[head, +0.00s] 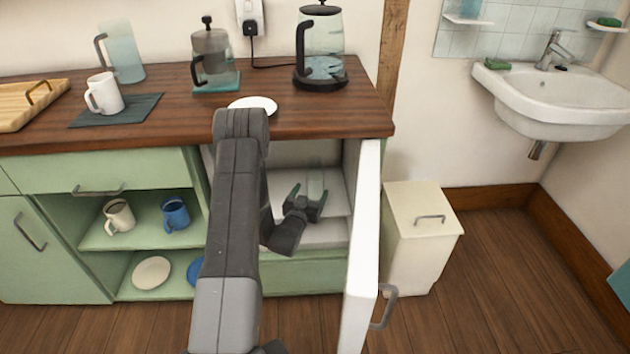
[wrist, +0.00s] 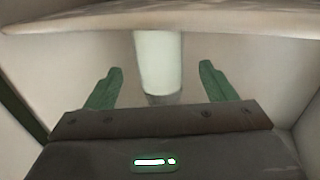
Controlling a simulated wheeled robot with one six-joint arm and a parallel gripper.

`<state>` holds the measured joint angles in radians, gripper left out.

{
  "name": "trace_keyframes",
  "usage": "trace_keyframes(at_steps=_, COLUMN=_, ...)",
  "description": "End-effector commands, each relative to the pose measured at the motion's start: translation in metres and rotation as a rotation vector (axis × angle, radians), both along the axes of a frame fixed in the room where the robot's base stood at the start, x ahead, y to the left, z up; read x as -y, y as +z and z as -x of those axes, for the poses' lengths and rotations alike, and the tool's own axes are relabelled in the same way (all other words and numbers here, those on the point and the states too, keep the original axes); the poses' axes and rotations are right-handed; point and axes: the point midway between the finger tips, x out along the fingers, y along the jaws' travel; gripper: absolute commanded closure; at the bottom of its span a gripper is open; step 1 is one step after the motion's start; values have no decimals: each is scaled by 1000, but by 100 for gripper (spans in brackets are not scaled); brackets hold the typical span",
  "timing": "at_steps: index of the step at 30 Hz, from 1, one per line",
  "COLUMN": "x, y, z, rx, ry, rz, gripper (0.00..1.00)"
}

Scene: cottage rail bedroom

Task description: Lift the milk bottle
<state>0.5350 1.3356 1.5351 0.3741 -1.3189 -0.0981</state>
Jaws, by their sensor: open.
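The milk bottle (wrist: 158,62) is a pale, whitish upright cylinder inside the white open cabinet under the counter. In the wrist view it stands between and beyond my two green fingertips, and its top is cut off by a shelf edge. In the head view it shows as a faint translucent shape (head: 316,180) just above my gripper. My gripper (head: 307,196) is inside the cabinet with its jaws open. The gripper also shows in the wrist view (wrist: 160,85), with a gap on both sides of the bottle. No contact is visible.
The cabinet's white door (head: 362,250) stands open to the right of my arm. A shelf (wrist: 160,15) edge crosses above the gripper. The wooden counter (head: 170,125) overhangs, with a white saucer (head: 253,105) near its edge. A cream bin (head: 420,235) stands right of the door.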

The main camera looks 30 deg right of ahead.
Motion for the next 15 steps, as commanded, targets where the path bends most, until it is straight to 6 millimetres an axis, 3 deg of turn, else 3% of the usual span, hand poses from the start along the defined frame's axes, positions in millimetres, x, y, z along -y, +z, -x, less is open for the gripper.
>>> trace_keyframes(at_steps=9, x=32, y=4, z=-24, rx=1, ry=-1, rz=0, gripper=23)
trace_keyframes(at_steps=15, x=41, y=4, z=-32, rx=-1, ry=0, rz=-1, gripper=23)
